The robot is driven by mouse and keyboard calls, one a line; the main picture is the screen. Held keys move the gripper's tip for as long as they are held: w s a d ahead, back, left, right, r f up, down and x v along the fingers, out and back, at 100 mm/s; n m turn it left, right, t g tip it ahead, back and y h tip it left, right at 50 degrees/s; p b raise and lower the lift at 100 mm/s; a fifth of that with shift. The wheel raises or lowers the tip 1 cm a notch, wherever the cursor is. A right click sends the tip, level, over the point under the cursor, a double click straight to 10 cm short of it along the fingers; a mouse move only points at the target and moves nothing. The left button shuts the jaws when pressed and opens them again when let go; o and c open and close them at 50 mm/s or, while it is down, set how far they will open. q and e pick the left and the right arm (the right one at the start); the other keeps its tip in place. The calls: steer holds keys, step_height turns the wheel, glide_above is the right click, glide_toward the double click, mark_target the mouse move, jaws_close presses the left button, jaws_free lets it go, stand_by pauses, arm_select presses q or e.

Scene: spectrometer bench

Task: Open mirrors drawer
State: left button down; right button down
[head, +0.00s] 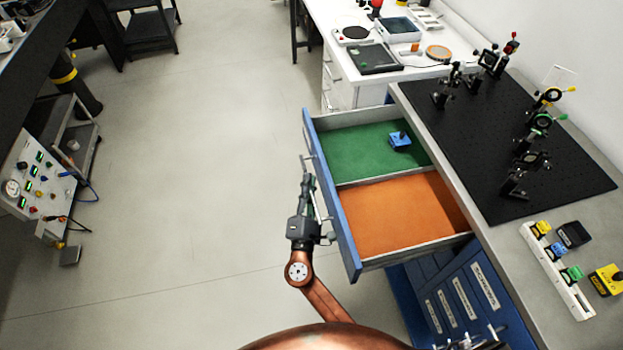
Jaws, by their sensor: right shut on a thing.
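A blue-fronted drawer (348,236) stands pulled out from the bench, its front facing left. Inside, a divider separates a green-lined compartment (360,150) from an orange-lined one (400,215). A small blue piece with a dark knob (400,141) sits in the green part; the orange part is empty. My right gripper (308,180) is at the outer face of the drawer front, shut on the drawer handle (313,163); its fingers partly hide the handle. I cannot read a label on this drawer. My left gripper is not in view.
A black optical breadboard (520,150) with several mounts covers the benchtop at right. Labelled blue drawers (462,300) are below the open one. A white table (440,60) stands behind. The floor (190,180) to the left is clear up to an instrument panel (38,190).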

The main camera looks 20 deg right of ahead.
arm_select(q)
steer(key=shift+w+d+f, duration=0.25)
arm_select(e)
steer(key=shift+a+f, duration=0.15)
steer(key=shift+a, duration=1.6)
steer(key=c, duration=2.1)
jaws_free()
steer(key=shift+o, duration=0.3)
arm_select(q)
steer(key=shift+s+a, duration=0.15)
arm_select(e)
steer(key=v, duration=1.2)
